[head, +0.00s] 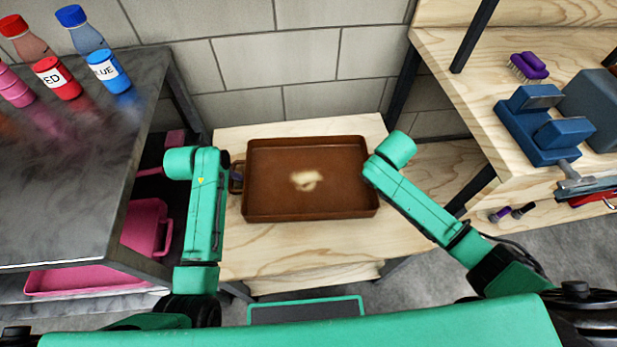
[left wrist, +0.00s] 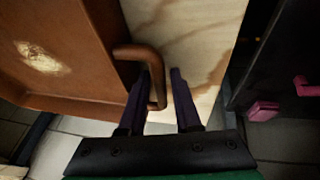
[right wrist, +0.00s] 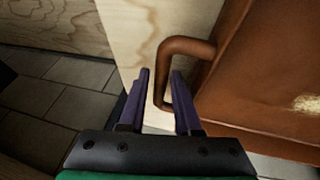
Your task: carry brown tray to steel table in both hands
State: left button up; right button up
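The brown tray (head: 270,210) lies flat on a low wooden table (head: 290,252), with a pale patch on its floor. The steel table (head: 70,190) stands to the left, its dark top higher than the wooden one. My left gripper (head: 237,178) is at the tray's left handle. In the left wrist view my left gripper (left wrist: 160,75) is open, with the handle (left wrist: 140,52) between its fingers. In the right wrist view my right gripper (right wrist: 162,75) is open, its fingers on either side of the other handle (right wrist: 188,46). My forearm hides the right gripper in the head view.
A red bottle (head: 60,80) and a blue bottle (head: 107,70) stand at the steel table's back, beside pink items. Pink trays (head: 145,230) sit beneath. A wooden bench at right holds a blue vise (head: 545,125) and purple brush (head: 528,67). The steel table's front is clear.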

pick_arm(q)
grip_shut()
pick_arm(e)
grip_shut()
dwell(0.9)
